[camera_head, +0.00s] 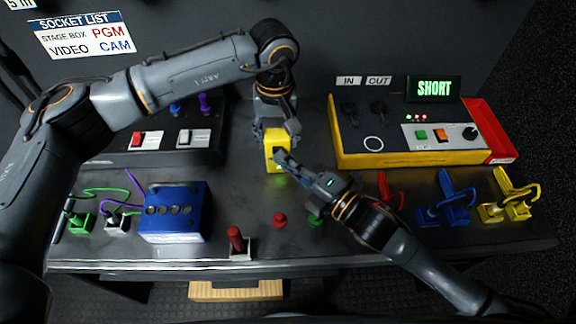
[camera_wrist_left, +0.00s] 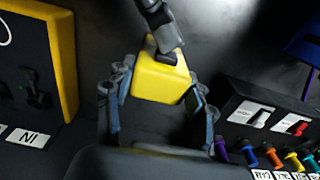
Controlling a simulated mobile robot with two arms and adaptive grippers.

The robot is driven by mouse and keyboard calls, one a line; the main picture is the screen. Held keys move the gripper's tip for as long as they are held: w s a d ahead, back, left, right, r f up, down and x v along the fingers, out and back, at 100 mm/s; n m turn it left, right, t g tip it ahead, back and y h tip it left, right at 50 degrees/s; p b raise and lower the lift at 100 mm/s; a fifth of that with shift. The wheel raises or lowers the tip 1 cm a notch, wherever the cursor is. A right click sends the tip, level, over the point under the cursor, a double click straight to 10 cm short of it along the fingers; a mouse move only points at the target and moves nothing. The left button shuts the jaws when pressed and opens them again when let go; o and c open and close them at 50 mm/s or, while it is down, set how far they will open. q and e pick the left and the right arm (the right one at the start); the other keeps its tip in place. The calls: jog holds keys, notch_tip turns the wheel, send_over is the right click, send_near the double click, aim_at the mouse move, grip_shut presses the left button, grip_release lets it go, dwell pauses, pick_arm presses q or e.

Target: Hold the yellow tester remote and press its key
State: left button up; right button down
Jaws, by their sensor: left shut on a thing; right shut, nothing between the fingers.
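The yellow tester remote (camera_head: 270,151) is held above the middle of the table. My left gripper (camera_head: 277,130) is shut around it from behind, and in the left wrist view its two fingers clasp the sides of the yellow body (camera_wrist_left: 158,84). My right gripper (camera_head: 282,157) is shut and comes from the front right. Its tips (camera_wrist_left: 165,48) meet the dark key area on the remote's face and cover most of it; I cannot tell how far the key is pushed. A green glow shows at the remote's lower end.
The yellow-and-black tester (camera_head: 400,159) stands at the back right, its screen (camera_head: 433,88) reading "SHORT" in green. A red tray (camera_head: 492,127) adjoins it. A blue box (camera_head: 175,226) stands front left. Coloured plugs with cables (camera_head: 445,208) line the right front.

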pick_arm(q)
jog(key=shift+s+d+f, duration=0.1)
jog(key=shift+s+d, duration=0.15)
jog(key=shift+s, duration=0.3)
pick_arm(e)
jog(key=shift+w+d, duration=0.3)
jog(key=s, duration=0.4)
jog(key=shift+s+f, duration=0.1)
jog(key=shift+s, duration=0.1)
pick_arm(q)
jog(key=shift+w+a, duration=0.1)
jog(key=shift+w, duration=0.05)
pick_arm(e)
jog(key=v, duration=1.2)
jog(key=shift+s, duration=0.25)
jog(key=s+a+f+n+g+y, duration=0.15)
jog(key=s+a+f, duration=0.3)
jog(key=s, duration=0.55)
jog(key=d+f+m+h, duration=0.2)
jog(key=d+f+h, duration=0.1)
jog(key=f, duration=1.2)
jog(key=shift+s+m+g+h, duration=0.35)
jog(key=shift+s, duration=0.05)
